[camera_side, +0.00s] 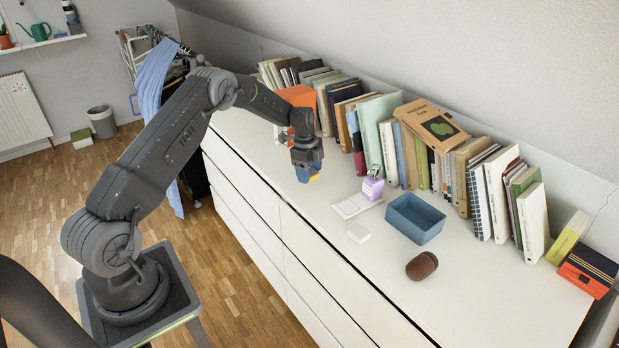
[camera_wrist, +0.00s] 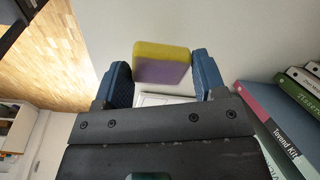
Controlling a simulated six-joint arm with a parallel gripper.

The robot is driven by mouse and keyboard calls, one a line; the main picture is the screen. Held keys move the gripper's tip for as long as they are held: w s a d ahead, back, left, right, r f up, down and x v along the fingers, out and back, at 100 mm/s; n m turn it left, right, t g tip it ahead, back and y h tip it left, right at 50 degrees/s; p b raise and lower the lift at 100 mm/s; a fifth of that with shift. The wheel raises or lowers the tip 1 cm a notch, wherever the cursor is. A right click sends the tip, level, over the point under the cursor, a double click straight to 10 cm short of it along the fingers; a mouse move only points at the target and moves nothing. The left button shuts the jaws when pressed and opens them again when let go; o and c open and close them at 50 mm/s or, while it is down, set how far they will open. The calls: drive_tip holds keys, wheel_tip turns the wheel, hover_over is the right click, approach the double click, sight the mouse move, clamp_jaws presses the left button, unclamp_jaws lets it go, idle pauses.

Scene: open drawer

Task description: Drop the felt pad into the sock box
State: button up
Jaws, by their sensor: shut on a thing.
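My gripper (camera_side: 312,172) is shut on a two-coloured block, yellow and purple, which I take to be the felt pad (camera_wrist: 161,64). In the wrist view the pad sits between the two blue fingers, one at each side. In the side view only a small yellow bit of the pad (camera_side: 314,178) shows below the fingers, above the white dresser top. An open blue box (camera_side: 415,220), which I take to be the sock box, stands on the dresser to the right of my gripper and nearer the camera. Its floor is partly hidden.
A row of books (camera_side: 385,130) lines the wall. The dresser top (camera_side: 490,300) is clear at front right.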

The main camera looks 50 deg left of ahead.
drive_tip(key=s+a+r, duration=0.7)
drive_tip(key=s+r, duration=0.1)
drive_tip(key=s, duration=0.1)
drive_tip(key=w+d+r+n, duration=0.3)
drive_tip(key=w+d+n, duration=0.3)
drive_tip(key=w+d, duration=0.4)
drive_tip(key=shift+d+y, duration=0.2)
drive_tip(key=shift+y, duration=0.1)
drive_tip(key=w+d+r+n, duration=0.1)
drive_tip(key=w+d+n, duration=0.1)
drive_tip(key=d, duration=0.2)
drive_tip(key=w+d+r+n, duration=0.1)
drive_tip(key=w+d+n, duration=0.1)
drive_tip(key=d, duration=0.3)
drive_tip(key=w+d+r+n, duration=0.1)
drive_tip(key=w+d+n, duration=0.1)
drive_tip(key=d+n, duration=0.1)
drive_tip(key=shift+w+d+r+t+y, duration=0.15)
drive_tip(key=shift+d+t+y, duration=0.2)
drive_tip(key=shift+d, duration=0.45)
approach(410, 196)
drive_tip(key=shift+s+d+f, duration=0.6)
drive_tip(key=shift+s+d, duration=0.65)
drive_tip(key=shift+s, duration=0.45)
drive_tip(key=shift+f, duration=1.95)
drive_tip(key=shift+f, duration=0.2)
drive_tip(key=shift+f, duration=0.15)
drive_tip(key=o, duration=1)
drive_tip(key=shift+c, duration=0.2)
